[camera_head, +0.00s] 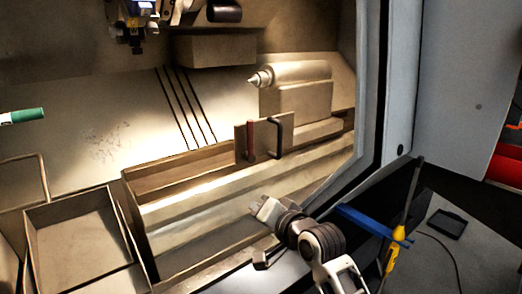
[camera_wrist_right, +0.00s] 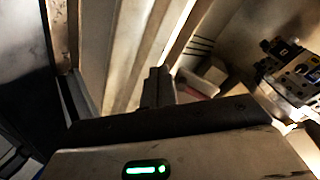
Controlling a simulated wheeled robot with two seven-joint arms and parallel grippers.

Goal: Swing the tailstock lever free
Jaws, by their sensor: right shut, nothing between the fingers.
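The tailstock (camera_head: 300,72), a pale body with a pointed centre facing left, stands at the back right of the machine bed. On the plate in front of it, an upright red-gripped lever (camera_head: 250,140) stands beside a black curved handle (camera_head: 286,138). My right gripper (camera_head: 256,206) is below and in front of both, apart from them, over the front edge of the trough. Its fingers are shut and empty, and they also show in the right wrist view (camera_wrist_right: 158,86). My left gripper is not in view.
The machine's door frame (camera_head: 374,85) rises close to the right of my arm. A long trough (camera_head: 190,168) runs below the tailstock. Open bins (camera_head: 72,222) stand at the lower left, and a tool turret (camera_head: 137,18) hangs at the upper left.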

